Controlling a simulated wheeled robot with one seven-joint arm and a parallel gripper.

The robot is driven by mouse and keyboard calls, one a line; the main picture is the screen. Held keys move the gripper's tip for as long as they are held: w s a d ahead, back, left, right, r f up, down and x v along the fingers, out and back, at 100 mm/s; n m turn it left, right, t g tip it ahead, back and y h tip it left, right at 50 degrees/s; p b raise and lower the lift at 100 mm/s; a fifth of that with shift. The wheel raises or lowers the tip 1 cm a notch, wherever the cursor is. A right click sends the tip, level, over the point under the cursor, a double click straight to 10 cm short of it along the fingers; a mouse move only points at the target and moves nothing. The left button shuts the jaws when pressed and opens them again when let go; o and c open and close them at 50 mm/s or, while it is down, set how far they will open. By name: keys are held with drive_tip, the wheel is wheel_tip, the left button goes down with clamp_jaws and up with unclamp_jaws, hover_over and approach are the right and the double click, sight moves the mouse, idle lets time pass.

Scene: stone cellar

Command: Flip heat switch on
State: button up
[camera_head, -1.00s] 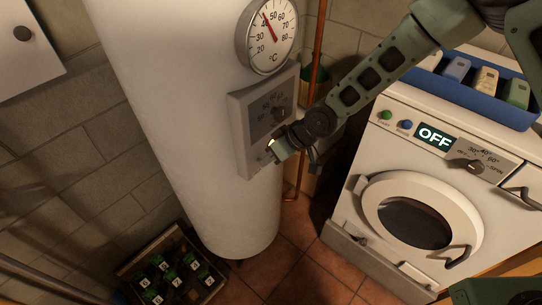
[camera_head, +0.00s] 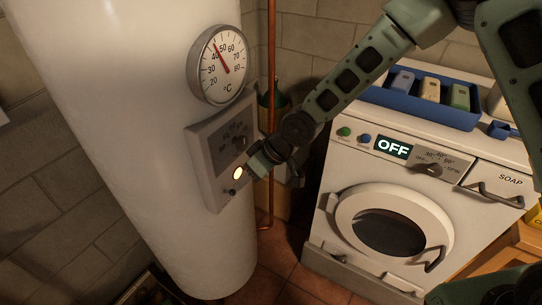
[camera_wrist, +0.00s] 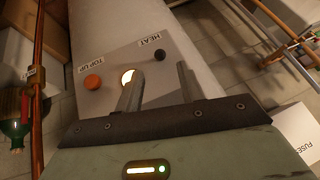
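The white boiler (camera_head: 130,130) has a grey control panel (camera_head: 203,148) with a dial and a glowing round lamp (camera_head: 238,172). In the wrist view, the black heat switch (camera_wrist: 160,55) stands beside the label HEAT. It lies just beyond the gap between my fingers, apart from both. My gripper (camera_wrist: 158,84) is open and empty, its left fingertip overlapping the lit lamp in that view. In the head view, my gripper (camera_head: 254,170) is close to the panel's lower right side and hides part of it. I cannot tell whether it touches the panel.
An orange button (camera_wrist: 93,82) labelled TOP UP is left of the lamp in the wrist view. A round thermometer (camera_head: 222,64) is above the panel. A washing machine (camera_head: 325,200) showing OFF stands right, with a blue tray (camera_head: 420,108) on top. A copper pipe (camera_head: 271,60) runs behind.

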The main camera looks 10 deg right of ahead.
drive_tip(key=v, duration=1.2)
drive_tip(key=shift+b, duration=0.3)
drive_tip(key=s+d+m+h+b, duration=0.1)
drive_tip(key=s+d+h+b, duration=0.1)
drive_tip(key=s, duration=1)
drive_tip(key=s+d+m+g+h+b, duration=0.1)
drive_tip(key=s+d+h+b, duration=0.2)
drive_tip(key=s, duration=0.9)
drive_tip(key=shift+d+m+h+b, duration=0.3)
drive_tip(key=shift+d+h, duration=0.4)
drive_tip(key=shift+d, duration=0.45)
